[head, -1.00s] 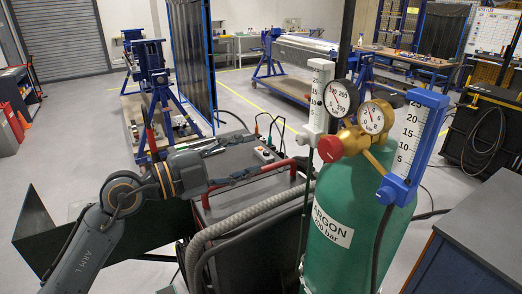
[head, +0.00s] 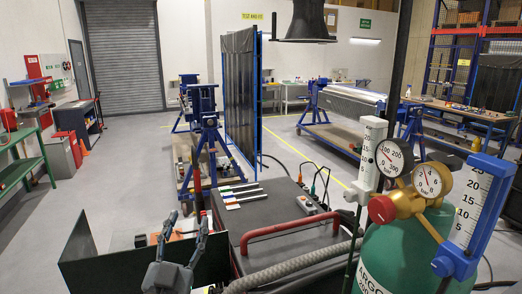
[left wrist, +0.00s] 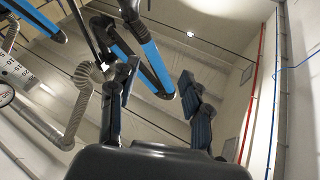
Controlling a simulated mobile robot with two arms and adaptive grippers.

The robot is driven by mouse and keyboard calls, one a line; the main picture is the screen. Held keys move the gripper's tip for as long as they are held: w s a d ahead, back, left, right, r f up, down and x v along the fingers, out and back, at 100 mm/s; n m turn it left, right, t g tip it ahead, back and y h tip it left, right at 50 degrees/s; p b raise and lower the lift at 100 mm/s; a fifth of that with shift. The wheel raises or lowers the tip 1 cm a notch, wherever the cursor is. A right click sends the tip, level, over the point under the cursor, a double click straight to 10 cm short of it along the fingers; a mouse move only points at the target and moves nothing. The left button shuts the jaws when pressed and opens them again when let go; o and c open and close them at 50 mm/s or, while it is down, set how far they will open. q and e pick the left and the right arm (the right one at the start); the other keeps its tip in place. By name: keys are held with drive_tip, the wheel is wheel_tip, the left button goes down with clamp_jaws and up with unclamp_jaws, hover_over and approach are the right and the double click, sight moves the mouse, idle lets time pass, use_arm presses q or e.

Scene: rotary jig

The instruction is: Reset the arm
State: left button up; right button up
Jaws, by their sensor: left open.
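My left gripper (head: 187,222) is in the lower left of the head view, with its fingers pointing up, spread apart and empty. In the left wrist view, the two dark fingers of my left gripper (left wrist: 153,85) stand apart with only ceiling, ducts and blue tubes behind them. In the head view the gripper appears in front of a dark green panel (head: 88,240) and left of the dark welding machine (head: 270,212) with its red handle (head: 290,232). Most of my left arm is out of view. My right gripper is not in view.
A green argon cylinder (head: 405,255) with gauges and blue-framed flowmeter (head: 478,215) stands at the right. A hose (head: 295,268) runs across the machine's front. Blue jig stands (head: 210,140) and a dark curtain (head: 237,90) are behind. Open floor (head: 120,165) lies at left.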

use_arm(q)
drive_tip(key=s+a+f+n+g+y, duration=0.1)
drive_tip(key=s+a+f+g+y, duration=0.15)
drive_tip(key=f, duration=0.55)
drive_tip(key=s+a+f+n+g+y, duration=0.1)
drive_tip(key=s+a+f+n+g, duration=0.2)
drive_tip(key=f, duration=0.4)
drive_tip(key=s+a+f+g+y, duration=0.25)
drive_tip(key=s+f+g, duration=0.2)
drive_tip(key=f, duration=0.35)
drive_tip(key=s+d+f+m+g+h, duration=0.15)
drive_tip(key=s+f+g, duration=0.3)
drive_tip(key=s, duration=0.45)
drive_tip(key=s+f+g+h, duration=0.2)
drive_tip(key=s+f+g, duration=0.3)
drive_tip(key=s, duration=0.4)
drive_tip(key=s+f+b, duration=0.3)
drive_tip(key=f+b, duration=0.5)
drive_tip(key=f, duration=2.9)
drive_tip(key=s+a+f+g+b, duration=0.2)
drive_tip(key=s+f+b, duration=0.3)
drive_tip(key=s+f, duration=1.1)
wheel_tip(320, 180, down, 4)
drive_tip(key=shift+a+f+m, duration=0.1)
drive_tip(key=shift+a+m, duration=0.05)
drive_tip(key=shift+m, duration=0.3)
